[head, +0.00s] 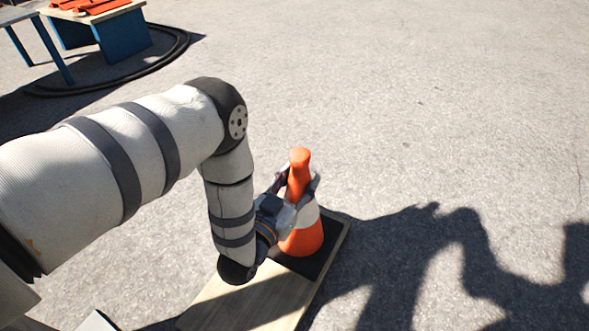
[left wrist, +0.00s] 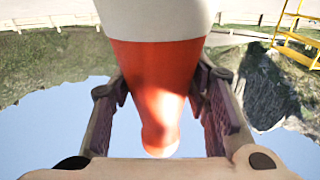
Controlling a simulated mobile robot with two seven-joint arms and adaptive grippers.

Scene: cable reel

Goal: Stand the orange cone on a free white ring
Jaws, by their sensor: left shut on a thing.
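The orange cone (head: 302,243) with a white band stands upright, or nearly so, on the right part of a wooden board. Black shows around its foot; I cannot tell whether this is the cone's own base or a separate pad, nor whether the cone touches the board. My left gripper (head: 297,184) is shut on the cone's upper part, one finger on each side. In the left wrist view the cone (left wrist: 160,65) appears upside down, its orange tip pointing down between the two fingers (left wrist: 160,95). No white ring shows in either view. My right gripper is out of view.
The wooden board (head: 245,298) lies at the bottom centre, partly hidden by my arm. A blue-sided table (head: 122,36) with orange things on top stands at the far left, a black cable (head: 150,68) on the ground around it. The grey pavement (head: 430,110) is clear; a yellow frame (left wrist: 298,40) shows in the wrist view.

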